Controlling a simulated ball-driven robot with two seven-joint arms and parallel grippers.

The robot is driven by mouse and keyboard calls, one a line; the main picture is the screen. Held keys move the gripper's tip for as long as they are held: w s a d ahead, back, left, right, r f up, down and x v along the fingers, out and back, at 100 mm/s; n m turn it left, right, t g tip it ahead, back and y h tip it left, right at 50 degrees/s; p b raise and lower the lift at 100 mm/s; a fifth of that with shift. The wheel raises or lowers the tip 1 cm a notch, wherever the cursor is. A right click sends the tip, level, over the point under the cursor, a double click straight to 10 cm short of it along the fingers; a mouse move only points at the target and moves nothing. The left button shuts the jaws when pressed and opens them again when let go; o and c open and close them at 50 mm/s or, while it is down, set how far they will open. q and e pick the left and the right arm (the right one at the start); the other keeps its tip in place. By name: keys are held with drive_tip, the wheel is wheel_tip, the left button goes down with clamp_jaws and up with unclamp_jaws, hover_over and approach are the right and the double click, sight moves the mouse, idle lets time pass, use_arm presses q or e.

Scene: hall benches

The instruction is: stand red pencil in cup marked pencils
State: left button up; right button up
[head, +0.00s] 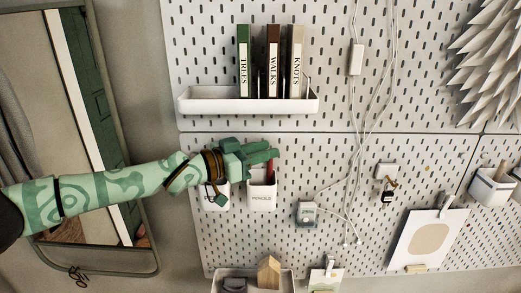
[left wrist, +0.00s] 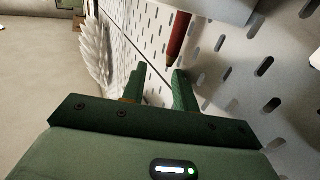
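The white cup marked PENCILS (head: 262,199) hangs on the pegboard, and its label is readable in the head view. The red pencil (head: 271,168) rises from the cup's mouth, just under my left gripper's fingertips. In the left wrist view the red pencil (left wrist: 179,38) shows with its tan point free, beyond the fingers; the cup's pale wall (left wrist: 218,8) is at the top edge. My left gripper (head: 272,153) is above the cup. In the left wrist view its fingers (left wrist: 159,82) are apart with nothing between them. My right gripper is not in view.
A second white cup (head: 215,203) hangs left of it, partly hidden by my wrist. A shelf with three books (head: 248,106) is above. A lower tray (head: 225,273) holds a small wooden house. Cables and a hanging key cross the board at right. A mirror (head: 95,150) stands left.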

use_arm(q)
drive_tip(key=shift+w+a+r, duration=0.15)
drive_tip(key=shift+w, duration=0.05)
drive_tip(key=shift+w+a, duration=0.1)
drive_tip(key=b+v, duration=0.4)
drive_tip(key=v, duration=1.2)
drive_tip(key=shift+s, duration=0.3)
